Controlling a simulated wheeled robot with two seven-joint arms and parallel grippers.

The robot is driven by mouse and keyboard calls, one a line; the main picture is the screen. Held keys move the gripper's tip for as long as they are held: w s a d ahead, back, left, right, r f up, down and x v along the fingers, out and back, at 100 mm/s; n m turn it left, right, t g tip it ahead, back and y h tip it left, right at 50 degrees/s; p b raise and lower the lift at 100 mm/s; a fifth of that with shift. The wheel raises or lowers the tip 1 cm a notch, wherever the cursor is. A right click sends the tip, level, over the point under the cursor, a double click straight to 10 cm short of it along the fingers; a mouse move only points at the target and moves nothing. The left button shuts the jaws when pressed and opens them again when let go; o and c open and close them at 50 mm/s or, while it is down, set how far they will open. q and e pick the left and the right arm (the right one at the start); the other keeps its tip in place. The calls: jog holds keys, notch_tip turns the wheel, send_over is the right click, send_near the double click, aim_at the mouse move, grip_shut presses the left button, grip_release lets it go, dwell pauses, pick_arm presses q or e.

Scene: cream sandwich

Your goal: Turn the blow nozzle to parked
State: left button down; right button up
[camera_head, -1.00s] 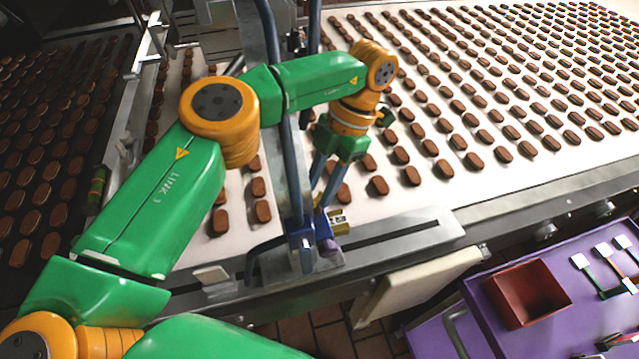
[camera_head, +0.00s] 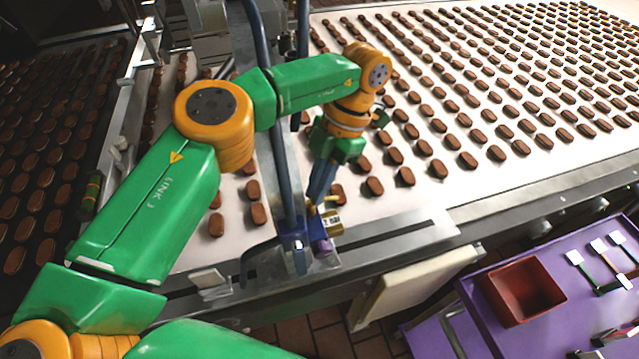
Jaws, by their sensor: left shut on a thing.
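The blow nozzle (camera_head: 295,238) is a blue fitting at the lower end of a grey-blue upright pipe, over the metal rail at the near edge of the belt. My left gripper (camera_head: 321,197), on the green and orange arm, points down and is shut on the blow nozzle from above right. Its fingertips partly hide the grip, so the exact contact does not show. My right gripper is not in view.
Brown biscuits lie in rows on the white belt (camera_head: 470,205). A dark belt with more biscuits is at left. A purple cart (camera_head: 450,335) at lower right carries a red-brown tray (camera_head: 522,292) and several small tools. A cream panel (camera_head: 415,287) hangs below the rail.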

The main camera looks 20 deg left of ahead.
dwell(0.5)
pick_arm(q)
jog(key=c, duration=1)
grip_release()
jog(key=shift+s+a+r, duration=0.1)
jog(key=shift+a, duration=0.05)
jog(key=shift+o, duration=0.8)
jog(key=shift+s+a, duration=0.15)
jog(key=shift+s, duration=0.1)
